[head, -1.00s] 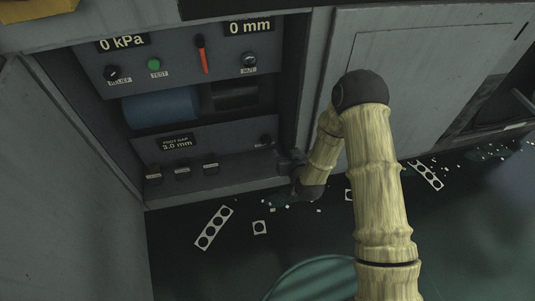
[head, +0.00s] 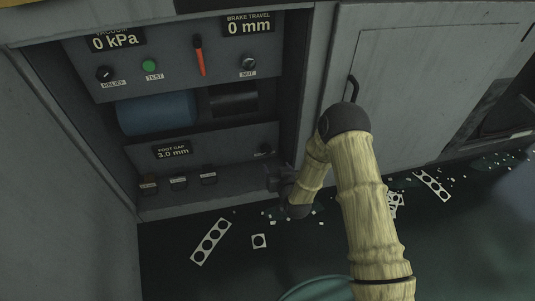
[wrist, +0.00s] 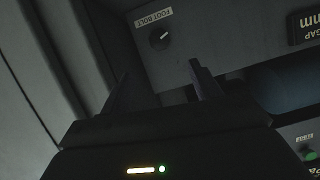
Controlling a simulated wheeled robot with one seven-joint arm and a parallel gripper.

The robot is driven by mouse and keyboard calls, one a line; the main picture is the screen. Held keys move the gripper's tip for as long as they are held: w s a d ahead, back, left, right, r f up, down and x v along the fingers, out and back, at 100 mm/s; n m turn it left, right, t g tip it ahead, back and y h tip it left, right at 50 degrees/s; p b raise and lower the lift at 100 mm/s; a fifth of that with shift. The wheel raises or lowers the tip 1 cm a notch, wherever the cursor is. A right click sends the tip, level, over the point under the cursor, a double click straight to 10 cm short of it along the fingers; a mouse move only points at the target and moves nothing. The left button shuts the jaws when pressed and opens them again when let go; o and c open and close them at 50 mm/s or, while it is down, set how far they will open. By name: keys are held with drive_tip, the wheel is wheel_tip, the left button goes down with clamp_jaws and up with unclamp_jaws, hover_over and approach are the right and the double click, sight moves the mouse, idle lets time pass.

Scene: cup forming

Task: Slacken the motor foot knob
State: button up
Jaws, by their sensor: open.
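The motor foot knob (head: 264,150) is a small dark knob at the right end of the lower panel, beside the foot gap display (head: 172,150) reading 3.0 mm. In the wrist view the knob (wrist: 159,41), labelled FOOT BOLT, shows a pale pointer line and sits beyond my fingertips. My gripper (head: 273,178) is just below and slightly right of the knob in the head view. In the wrist view its two dark fingers (wrist: 163,75) are apart with nothing between them. The fingers look clear of the knob; the exact distance is hard to tell.
Above is a panel with a relief knob (head: 104,73), green test button (head: 149,66), red lever (head: 199,55) and nut knob (head: 248,64). A blue cylinder (head: 156,112) lies between panels. A cabinet door (head: 430,80) stands right. Punched scraps (head: 211,241) litter the floor.

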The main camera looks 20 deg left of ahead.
sight(267, 151)
drive_tip(key=b+x, duration=0.5)
drive_tip(key=x, duration=0.7)
drive_tip(key=shift+w+a+f+b, duration=0.2)
drive_tip(key=shift+a+f+b, duration=0.05)
drive_tip(key=shift+b, duration=0.15)
drive_tip(key=shift+w+a+f, duration=0.1)
drive_tip(key=shift+w+a, duration=0.2)
drive_tip(key=shift+w, duration=0.1)
drive_tip(key=c, duration=1)
